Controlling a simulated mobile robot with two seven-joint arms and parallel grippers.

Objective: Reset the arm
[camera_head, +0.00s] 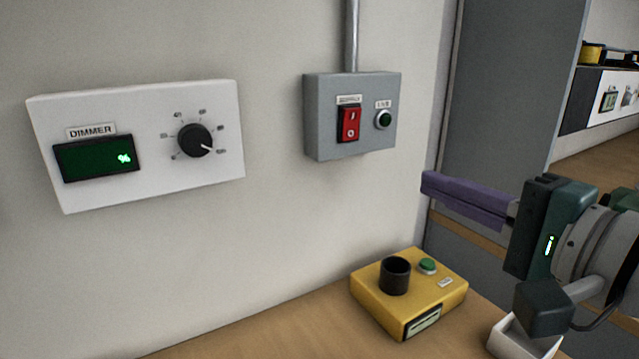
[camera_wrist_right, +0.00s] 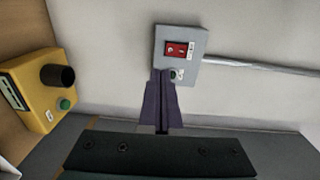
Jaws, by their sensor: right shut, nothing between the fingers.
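My right gripper (camera_head: 428,184) comes in from the right in the head view. Its purple fingers are shut with nothing between them and point left toward the wall, to the right of and below the grey switch box (camera_head: 353,149). In the right wrist view the shut fingers (camera_wrist_right: 160,76) overlap the lower edge of the grey switch box (camera_wrist_right: 199,73); I cannot tell any contact, and they look apart from it in the head view. The box carries a red rocker switch (camera_head: 348,123) and a round green lamp (camera_head: 383,119), which looks dark. My left gripper is not in view.
A white dimmer panel (camera_head: 150,100) with a black knob (camera_head: 194,141) and a green display is on the wall at left. A yellow box (camera_head: 440,292) with a black cup and green button stands on the wooden bench (camera_head: 270,325). A white tray (camera_head: 510,345) sits below my right wrist.

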